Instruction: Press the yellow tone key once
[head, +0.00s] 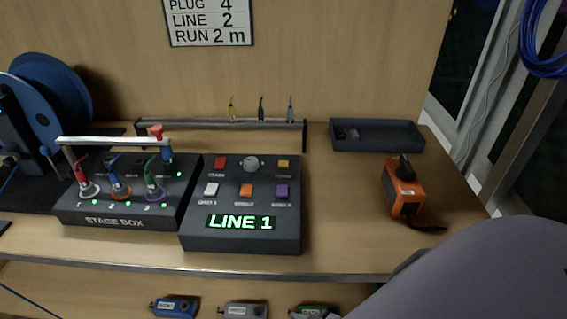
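The yellow key (284,164) sits at the upper right of a dark console (240,240) on the bench. Its label is too small to read. Nothing touches or covers it. A red key (220,163) and a round grey knob (250,164) share its row. White (211,189), orange (246,190) and purple (281,191) keys form the row below. The console's display (241,222) reads "LINE 1" in lit green. Neither of my grippers can be made out; a large grey link of mine fills the lower right corner.
A stage box (115,221) with several coloured plugs and a pale bar above it stands left of the console. A blue reel (60,90), a tool rail (220,123), a dark tray (376,147) and an orange device (402,190) surround it. The bench front is clear.

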